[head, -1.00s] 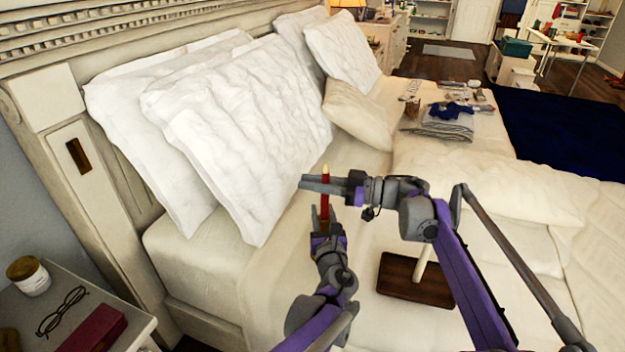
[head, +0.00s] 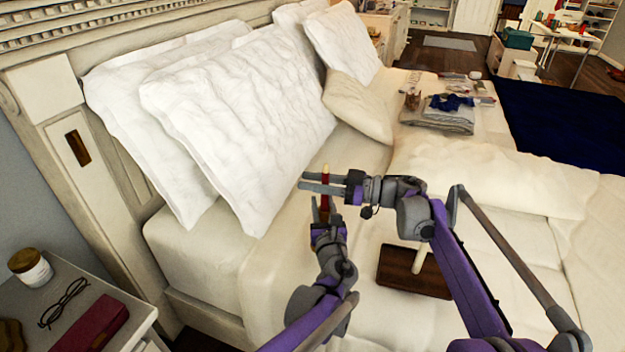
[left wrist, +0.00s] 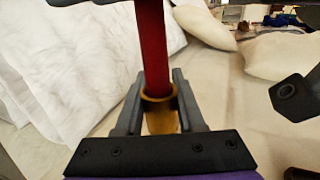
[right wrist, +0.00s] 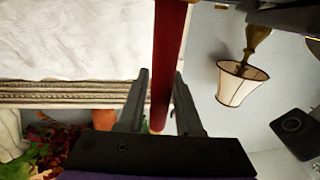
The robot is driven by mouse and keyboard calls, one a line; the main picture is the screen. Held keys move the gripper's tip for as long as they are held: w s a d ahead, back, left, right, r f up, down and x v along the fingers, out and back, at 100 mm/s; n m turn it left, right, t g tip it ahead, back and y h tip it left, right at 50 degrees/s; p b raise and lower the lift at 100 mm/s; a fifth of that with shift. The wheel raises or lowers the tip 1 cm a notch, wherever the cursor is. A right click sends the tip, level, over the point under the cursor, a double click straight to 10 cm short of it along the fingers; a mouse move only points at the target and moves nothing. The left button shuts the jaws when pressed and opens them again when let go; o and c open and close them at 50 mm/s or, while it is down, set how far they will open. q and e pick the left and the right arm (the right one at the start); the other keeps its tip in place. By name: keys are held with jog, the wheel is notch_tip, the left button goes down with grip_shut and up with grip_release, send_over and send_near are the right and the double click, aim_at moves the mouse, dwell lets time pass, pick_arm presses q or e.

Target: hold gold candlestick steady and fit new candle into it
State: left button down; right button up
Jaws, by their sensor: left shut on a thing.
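The red candle (left wrist: 153,45) stands upright with its lower end at the mouth of the gold candlestick (left wrist: 160,122); how deep it sits is hidden. My left gripper (head: 322,212) is shut on the candlestick, one finger on each side. My right gripper (head: 312,182) is above it, reaching in from the right. Its fingers are spread, with the candle between them; in the right wrist view the candle (right wrist: 166,60) shows a small gap to one finger. The candle's pale tip (head: 325,168) stands above the right fingers.
A dark wooden tray (head: 395,270) with a pale stick lies on the bed at the right. White pillows (head: 250,120) lean on the headboard. Folded laundry (head: 440,118) lies farther back. A nightstand (head: 60,275) holds a jar, glasses and a red case.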

jog(key=shift+o, duration=1.4)
jog(key=shift+d, duration=0.1)
jog(key=s+d, duration=0.2)
jog(key=d, duration=0.9)
jog(key=shift+s+d, duration=0.15)
jog(key=shift+d, duration=0.2)
pick_arm(q)
jog(key=shift+c, duration=2.2)
grip_release()
